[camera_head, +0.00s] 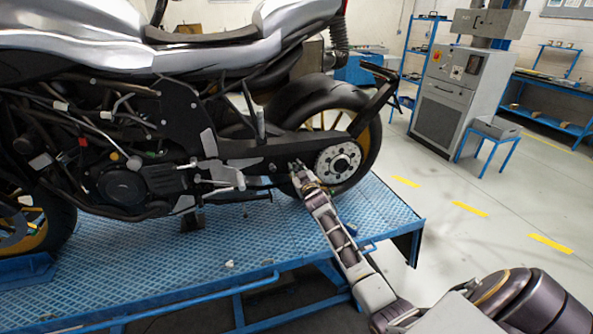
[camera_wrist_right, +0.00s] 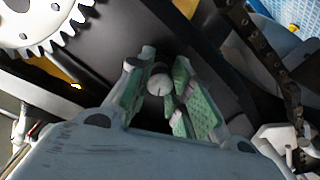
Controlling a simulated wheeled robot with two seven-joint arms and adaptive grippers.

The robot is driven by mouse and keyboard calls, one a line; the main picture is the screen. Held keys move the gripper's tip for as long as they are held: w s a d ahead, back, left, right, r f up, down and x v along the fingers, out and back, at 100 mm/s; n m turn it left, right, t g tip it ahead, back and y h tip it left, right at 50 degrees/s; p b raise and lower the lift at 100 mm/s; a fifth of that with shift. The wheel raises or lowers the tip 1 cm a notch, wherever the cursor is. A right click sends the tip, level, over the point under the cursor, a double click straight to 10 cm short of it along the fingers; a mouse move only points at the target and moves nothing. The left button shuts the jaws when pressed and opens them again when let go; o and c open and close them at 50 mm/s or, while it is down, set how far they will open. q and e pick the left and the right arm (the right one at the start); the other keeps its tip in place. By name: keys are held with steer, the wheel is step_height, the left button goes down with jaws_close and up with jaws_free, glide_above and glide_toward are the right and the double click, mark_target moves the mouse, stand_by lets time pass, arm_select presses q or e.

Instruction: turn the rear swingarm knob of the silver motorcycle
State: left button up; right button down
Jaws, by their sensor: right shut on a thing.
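The silver motorcycle (camera_head: 190,62) stands on a blue platform. Its black swingarm (camera_head: 250,150) runs back to the rear wheel, with a toothed sprocket (camera_head: 338,162) at the axle. My right gripper (camera_head: 297,168) reaches the swingarm just left of the sprocket. In the right wrist view, a small rounded grey knob (camera_wrist_right: 159,84) sits between its two green-padded fingers, and the gripper is shut on it. In the head view the gripper hides most of the knob. I cannot tell the knob's turn angle. My left gripper is not in view.
The blue platform (camera_head: 240,250) has a raised front edge below my right arm. In the wrist view, sprocket teeth (camera_wrist_right: 45,30) are close at upper left and a chain (camera_wrist_right: 265,50) runs at right. A grey cabinet (camera_head: 455,100) stands behind; the floor between is clear.

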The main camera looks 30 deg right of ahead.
steer(key=n+b, duration=0.1)
steer(key=n, duration=0.5)
steer(key=shift+f, duration=0.1)
steer(key=n, duration=0.5)
steer(key=shift+n, duration=0.4)
steer(key=n, duration=0.5)
steer(key=shift+n, duration=0.3)
steer(key=n, duration=0.4)
steer(key=shift+n+p, duration=0.3)
steer(key=shift+p, duration=0.05)
steer(key=n+p, duration=0.1)
steer(key=n, duration=0.8)
steer(key=shift+n+p, duration=0.4)
steer(key=n, duration=1.3)
